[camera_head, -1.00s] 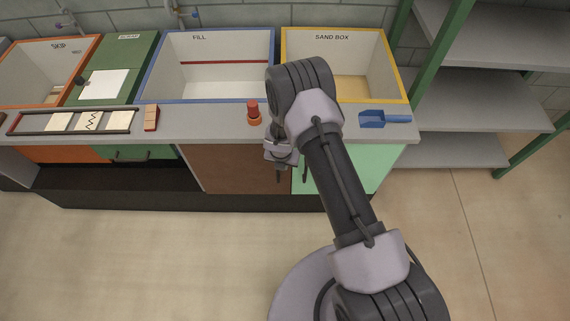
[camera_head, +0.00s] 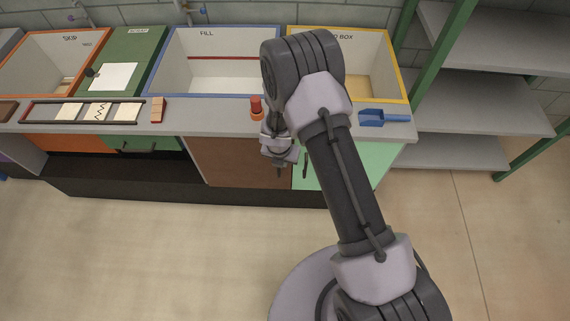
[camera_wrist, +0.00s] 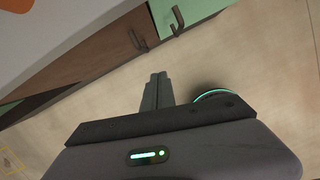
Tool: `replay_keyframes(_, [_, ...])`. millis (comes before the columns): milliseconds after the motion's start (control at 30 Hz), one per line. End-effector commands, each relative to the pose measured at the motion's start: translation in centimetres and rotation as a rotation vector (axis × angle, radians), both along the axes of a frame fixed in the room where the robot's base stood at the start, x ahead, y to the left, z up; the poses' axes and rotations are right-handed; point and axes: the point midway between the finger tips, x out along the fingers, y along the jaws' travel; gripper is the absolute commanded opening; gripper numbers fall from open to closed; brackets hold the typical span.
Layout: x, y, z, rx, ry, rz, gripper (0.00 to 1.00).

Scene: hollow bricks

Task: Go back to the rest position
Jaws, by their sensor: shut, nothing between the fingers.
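My gripper (camera_head: 279,165) hangs at the end of my bent arm, in front of the counter's front edge, near the brown and light green cabinet doors. In the wrist view my gripper (camera_wrist: 159,78) points down toward the floor, its two fingers together with nothing between them. My arm hides part of the counter and of the sand box in the head view.
The counter (camera_head: 213,122) holds a red and orange object (camera_head: 256,108), a blue scoop (camera_head: 384,117), a small brick-coloured piece (camera_head: 158,109) and a rack of cards (camera_head: 83,112). Behind are the fill bin (camera_head: 212,77) and sand box (camera_head: 386,80). Open floor (camera_head: 150,250) lies in front.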

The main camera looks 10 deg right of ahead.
Motion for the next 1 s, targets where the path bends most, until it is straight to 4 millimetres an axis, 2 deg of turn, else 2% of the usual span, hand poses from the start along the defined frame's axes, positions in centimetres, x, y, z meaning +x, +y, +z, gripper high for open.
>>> replay_keyframes(67, [-0.3,0.0,1.1,0.0,0.0,0.0,0.0])
replay_keyframes(267, [-0.2,-0.1,1.7,0.002,-0.005,-0.019,0.0])
replay_keyframes(300, [0.2,-0.3,2.8,0.007,-0.021,-0.063,0.0])
replay_keyframes(367, [1.1,-1.2,5.9,0.029,-0.068,-0.213,0.0])
replay_keyframes(467, [1.3,-4.1,14.8,0.126,-0.19,-0.677,0.0])
replay_keyframes(500, [0.3,-5.5,18.5,0.186,-0.235,-0.902,0.0])
replay_keyframes(567, [-2.1,-7.1,23.5,0.292,-0.289,-1.227,0.0])
replay_keyframes(600, [-4.2,-7.9,26.3,0.371,-0.313,-1.441,0.0])
replay_keyframes(667, [-7.9,-8.6,29.7,0.504,-0.327,-1.753,0.0])
replay_keyframes(700, [-10.5,-8.7,31.6,0.599,-0.319,-1.953,0.0])
replay_keyframes(800, [-16.9,-8.0,34.2,0.827,-0.23,-2.397,0.0])
replay_keyframes(900, [-21.7,-6.4,35.2,1.0,-0.082,-2.712,0.0])
replay_keyframes(1000, [-24.3,-5.1,35.5,1.097,0.051,-2.891,0.0])
